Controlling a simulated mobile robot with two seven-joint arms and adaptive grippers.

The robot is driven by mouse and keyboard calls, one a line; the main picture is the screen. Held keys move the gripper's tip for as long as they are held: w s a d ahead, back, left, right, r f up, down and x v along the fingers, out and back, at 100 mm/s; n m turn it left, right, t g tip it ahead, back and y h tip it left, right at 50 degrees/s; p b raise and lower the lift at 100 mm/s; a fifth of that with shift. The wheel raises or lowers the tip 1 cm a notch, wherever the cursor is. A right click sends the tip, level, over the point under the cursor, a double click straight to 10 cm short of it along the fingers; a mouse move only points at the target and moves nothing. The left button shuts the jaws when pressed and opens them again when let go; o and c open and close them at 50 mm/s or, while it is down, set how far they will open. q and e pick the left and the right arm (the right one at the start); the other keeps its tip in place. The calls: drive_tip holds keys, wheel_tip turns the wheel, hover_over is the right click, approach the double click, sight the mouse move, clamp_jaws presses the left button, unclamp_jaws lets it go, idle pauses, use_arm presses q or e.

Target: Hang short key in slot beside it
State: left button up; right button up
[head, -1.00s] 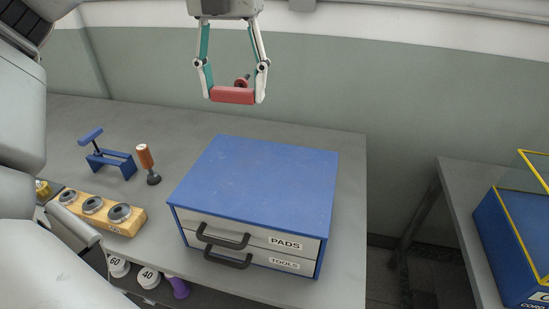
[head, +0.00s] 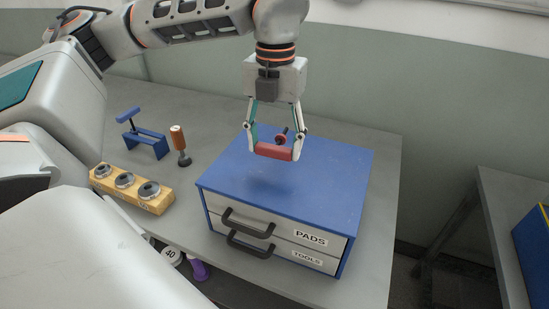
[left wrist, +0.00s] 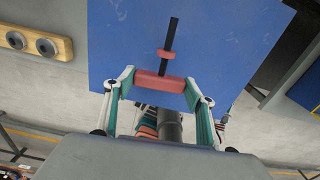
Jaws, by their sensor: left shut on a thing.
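My left gripper (head: 275,151) is shut on a red-handled key (head: 272,152), over the top of the blue drawer cabinet. The left wrist view shows the red handle (left wrist: 160,83) crosswise between the fingers of my left gripper (left wrist: 158,88). A red collar and a dark shaft point away from it. The key appears to be clear of the cabinet top, with a faint shadow below. I cannot make out a slot for it in these views. My right gripper is not in view.
The blue cabinet (head: 300,178) has drawers marked PADS and TOOLS. A blue box (head: 533,238) is at far right.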

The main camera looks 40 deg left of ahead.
sight(274, 158)
use_arm(q)
drive_tip(key=shift+f, duration=2.1)
drive_tip(key=shift+f, duration=0.1)
drive_tip(key=o, duration=0.7)
drive_tip(key=shift+f, duration=0.1)
drive_tip(key=o, duration=0.5)
drive_tip(key=shift+c, duration=0.2)
